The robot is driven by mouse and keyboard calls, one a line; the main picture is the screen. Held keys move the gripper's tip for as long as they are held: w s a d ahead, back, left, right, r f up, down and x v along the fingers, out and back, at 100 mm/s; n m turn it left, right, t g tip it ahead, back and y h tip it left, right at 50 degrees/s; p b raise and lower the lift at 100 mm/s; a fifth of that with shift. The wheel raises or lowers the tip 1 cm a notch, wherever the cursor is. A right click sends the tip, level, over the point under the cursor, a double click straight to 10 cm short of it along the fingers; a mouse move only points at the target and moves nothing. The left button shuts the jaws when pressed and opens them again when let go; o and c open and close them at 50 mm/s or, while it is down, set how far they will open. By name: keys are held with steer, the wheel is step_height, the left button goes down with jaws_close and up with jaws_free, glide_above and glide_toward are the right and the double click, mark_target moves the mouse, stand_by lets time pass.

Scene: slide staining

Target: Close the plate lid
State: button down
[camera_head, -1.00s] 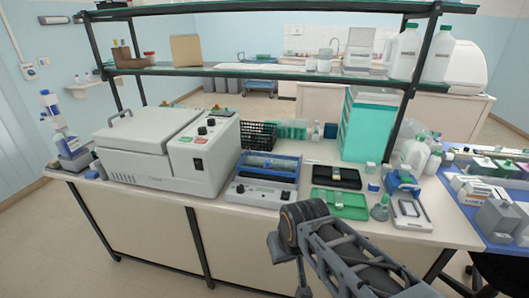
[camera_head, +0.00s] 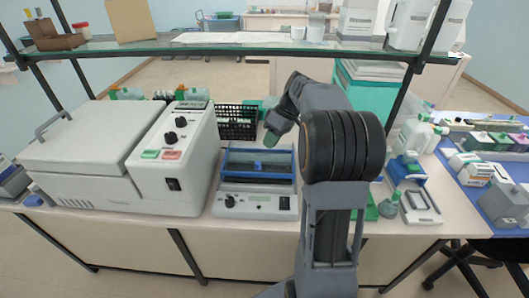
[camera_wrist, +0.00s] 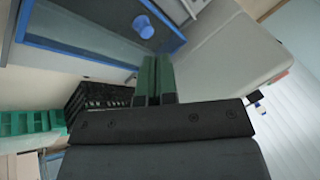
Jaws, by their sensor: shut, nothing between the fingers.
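The plate device (camera_head: 255,203) has a white base with a knob and a blue-framed, see-through lid (camera_head: 257,153). A small blue knob sits on the lid; in the wrist view the knob (camera_wrist: 143,27) stands on the clear panel near the blue edge. I cannot tell whether the lid is raised or lying flat. My gripper (camera_head: 270,139) is over the lid's back right part. In the wrist view its green fingers (camera_wrist: 155,75) are together and empty, pointing towards the lid's blue edge just below the knob. I cannot tell whether they touch it.
A large white machine (camera_head: 175,150) stands left of the device. A black wire basket (camera_head: 237,120) is close behind it. A glass shelf (camera_head: 190,45) runs above the bench. Green and blue items, including a small bottle (camera_head: 390,205), stand to the right.

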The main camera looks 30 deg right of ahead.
mark_target(265, 162)
steer(key=w+d+f+n+y, duration=0.1)
steer(key=w+d+n+y, duration=0.15)
steer(key=d, duration=0.25)
steer(key=shift+h, duration=0.25)
steer(key=p+x, duration=0.1)
steer(key=x, duration=0.8)
steer(key=shift+w+d+f+p, duration=0.1)
steer(key=shift+w+f+p, duration=0.15)
steer(key=shift+f+p, duration=0.1)
